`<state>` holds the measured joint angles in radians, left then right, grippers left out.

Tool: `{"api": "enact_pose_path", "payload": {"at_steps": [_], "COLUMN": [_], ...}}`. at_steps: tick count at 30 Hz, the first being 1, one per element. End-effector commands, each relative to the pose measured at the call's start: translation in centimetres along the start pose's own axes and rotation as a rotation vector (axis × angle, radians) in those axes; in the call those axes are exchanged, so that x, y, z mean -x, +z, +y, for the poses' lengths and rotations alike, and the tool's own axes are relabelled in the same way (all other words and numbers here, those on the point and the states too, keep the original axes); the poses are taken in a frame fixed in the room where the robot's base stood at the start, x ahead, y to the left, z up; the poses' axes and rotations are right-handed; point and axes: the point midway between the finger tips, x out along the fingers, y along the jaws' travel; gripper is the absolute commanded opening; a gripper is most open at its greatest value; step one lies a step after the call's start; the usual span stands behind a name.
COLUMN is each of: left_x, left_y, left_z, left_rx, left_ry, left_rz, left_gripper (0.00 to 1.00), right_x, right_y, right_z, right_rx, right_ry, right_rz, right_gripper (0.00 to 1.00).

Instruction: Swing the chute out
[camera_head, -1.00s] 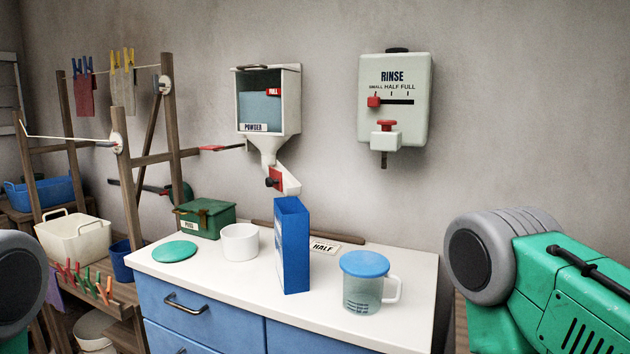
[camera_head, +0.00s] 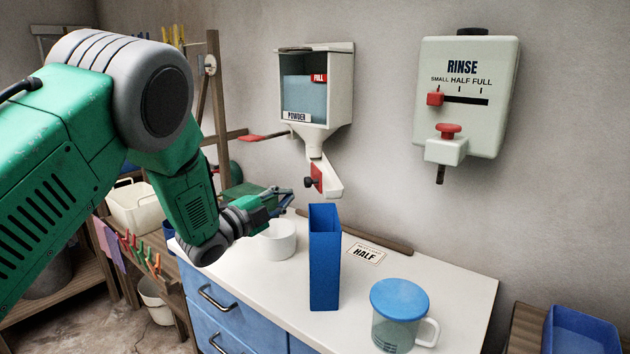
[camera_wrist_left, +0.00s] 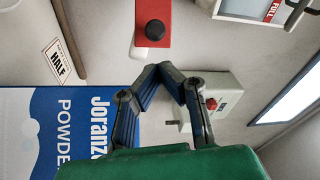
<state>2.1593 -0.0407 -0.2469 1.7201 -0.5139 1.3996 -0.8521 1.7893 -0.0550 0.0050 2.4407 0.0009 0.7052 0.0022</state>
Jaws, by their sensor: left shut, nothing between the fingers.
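The chute (camera_head: 329,181) is a white angled spout with a red plate and a black knob (camera_head: 309,182). It hangs below the powder dispenser (camera_head: 317,88) on the wall, its lower end slanting down to the right. My left gripper (camera_head: 287,202) is shut and empty, just left of and below the knob and apart from it. In the left wrist view, the fingertips (camera_wrist_left: 165,68) point toward the red plate (camera_wrist_left: 153,28) and black knob (camera_wrist_left: 155,33), with a gap between. My right gripper is in neither view.
A tall blue powder box (camera_head: 325,258) stands on the white counter (camera_head: 455,285) below the chute, close to my left gripper. The rinse box (camera_head: 467,95) hangs to the right.

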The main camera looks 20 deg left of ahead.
Motion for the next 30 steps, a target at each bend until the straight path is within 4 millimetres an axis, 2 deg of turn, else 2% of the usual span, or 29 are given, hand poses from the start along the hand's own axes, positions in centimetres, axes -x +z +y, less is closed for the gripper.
{"api": "enact_pose_path", "payload": {"at_steps": [6, 12, 18, 30], "left_x": [-4.4, -7.3, -8.3, -8.3], "left_y": [-0.4, -0.3, -0.1, -0.1], "left_z": [0.2, 0.2, 0.2, 0.2], "left_rx": [0.000, 0.002, 0.004, 0.004], "left_ry": [0.002, 0.002, 0.003, 0.005], "left_rz": [0.002, 0.000, -0.002, 0.002], "left_gripper": [0.00, 0.00, 0.00, 0.00], "right_x": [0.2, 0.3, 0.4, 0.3], "right_y": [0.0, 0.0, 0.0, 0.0], "right_z": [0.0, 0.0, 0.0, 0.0], "right_rx": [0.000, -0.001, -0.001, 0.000], "right_ry": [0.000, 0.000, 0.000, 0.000], "right_rz": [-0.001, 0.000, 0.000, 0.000], "right_gripper": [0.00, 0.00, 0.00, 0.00]}}
